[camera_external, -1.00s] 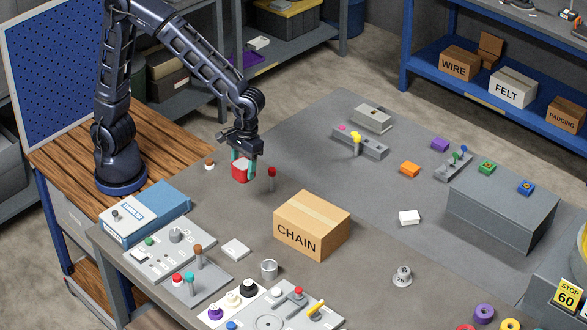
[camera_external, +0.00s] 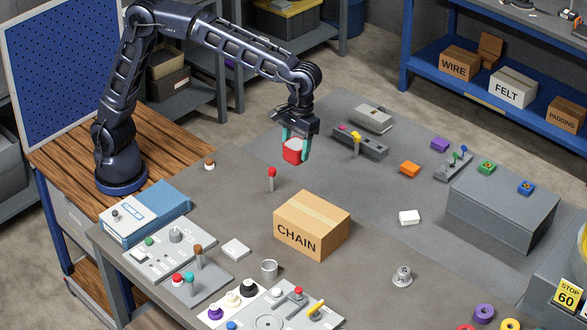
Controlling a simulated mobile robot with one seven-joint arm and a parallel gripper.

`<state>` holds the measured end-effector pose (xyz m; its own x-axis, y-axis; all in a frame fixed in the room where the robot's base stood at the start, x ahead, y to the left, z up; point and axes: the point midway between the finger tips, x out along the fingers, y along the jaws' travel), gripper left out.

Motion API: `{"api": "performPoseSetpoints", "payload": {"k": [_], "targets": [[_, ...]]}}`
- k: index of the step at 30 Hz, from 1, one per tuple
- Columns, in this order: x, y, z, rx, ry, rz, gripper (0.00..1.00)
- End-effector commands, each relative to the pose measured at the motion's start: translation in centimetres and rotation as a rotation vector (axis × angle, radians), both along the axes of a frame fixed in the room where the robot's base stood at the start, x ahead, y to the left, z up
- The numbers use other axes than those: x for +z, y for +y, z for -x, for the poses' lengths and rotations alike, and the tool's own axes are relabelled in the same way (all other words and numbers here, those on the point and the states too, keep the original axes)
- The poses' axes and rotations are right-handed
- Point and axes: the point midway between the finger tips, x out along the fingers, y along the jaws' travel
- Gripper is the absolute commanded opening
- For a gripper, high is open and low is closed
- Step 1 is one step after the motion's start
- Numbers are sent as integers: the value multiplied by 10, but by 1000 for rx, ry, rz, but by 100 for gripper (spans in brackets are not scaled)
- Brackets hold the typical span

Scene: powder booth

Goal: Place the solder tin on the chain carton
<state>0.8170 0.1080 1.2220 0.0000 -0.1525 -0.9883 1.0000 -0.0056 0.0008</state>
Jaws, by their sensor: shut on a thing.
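The chain carton (camera_external: 312,225) is a closed tan cardboard box labelled "CHAIN", standing on the grey table. My gripper (camera_external: 295,149) is shut on a red tin with a pale top, which I take to be the solder tin (camera_external: 294,152). The gripper's teal fingers point down on either side of the tin. The tin is held in the air, behind the carton in the picture and apart from it. The top of the carton is bare.
A red-topped post (camera_external: 272,178) stands left of the carton. A grey fixture with a yellow-topped lever (camera_external: 356,145) stands right of the gripper. A metal cup (camera_external: 269,269) and control panels (camera_external: 168,251) lie in front. A large grey block (camera_external: 503,210) stands right.

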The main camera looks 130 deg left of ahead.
Motion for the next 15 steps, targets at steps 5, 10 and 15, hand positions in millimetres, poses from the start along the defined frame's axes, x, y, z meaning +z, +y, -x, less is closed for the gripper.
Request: {"api": "performPoseSetpoints", "payload": {"k": [5, 10, 15], "targets": [[16, 8, -36, 2, -1, -3, 21], [22, 11, -51, 4, 1, -3, 21], [6, 12, -53, 6, 3, -3, 21]]}}
